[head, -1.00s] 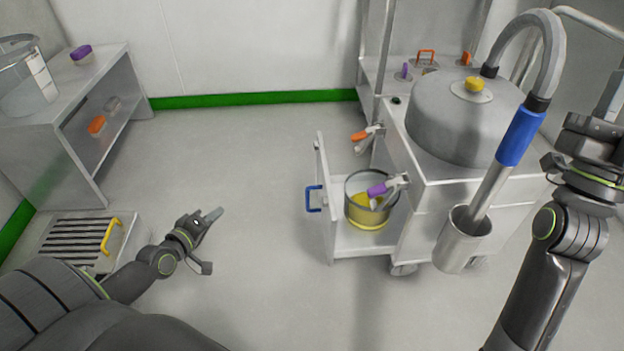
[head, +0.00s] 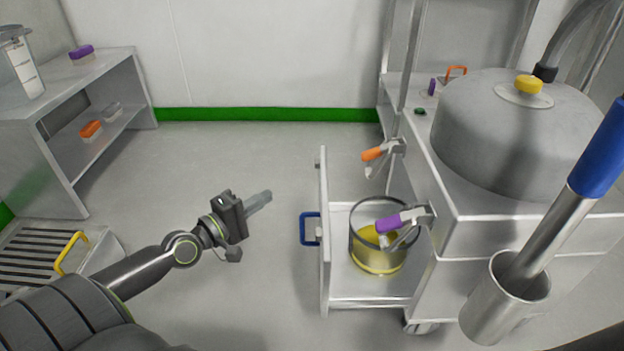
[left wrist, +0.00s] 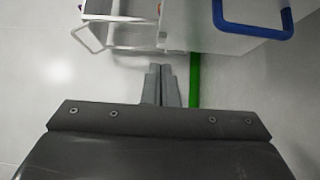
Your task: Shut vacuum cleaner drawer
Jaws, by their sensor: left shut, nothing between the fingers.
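The vacuum cleaner drawer (head: 324,240) stands pulled out to the left of the vacuum cleaner's cart, and its front panel carries a blue handle (head: 308,229). A clear container with yellow contents (head: 377,256) sits in the drawer. The big steel vacuum drum (head: 500,130) stands on top of the cart. My left gripper (head: 262,200) is shut and empty, left of the blue handle with a gap between them. In the left wrist view the shut fingers (left wrist: 160,85) point toward the scene, and the blue handle (left wrist: 252,30) shows at the upper right. My right gripper is not in view.
A steel bench (head: 100,68) with brushes stands at the far left. A floor grate with a yellow handle (head: 68,254) lies at lower left. A steel holder with a blue-gripped wand (head: 500,310) hangs at the cart's front. The floor between bench and drawer is clear.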

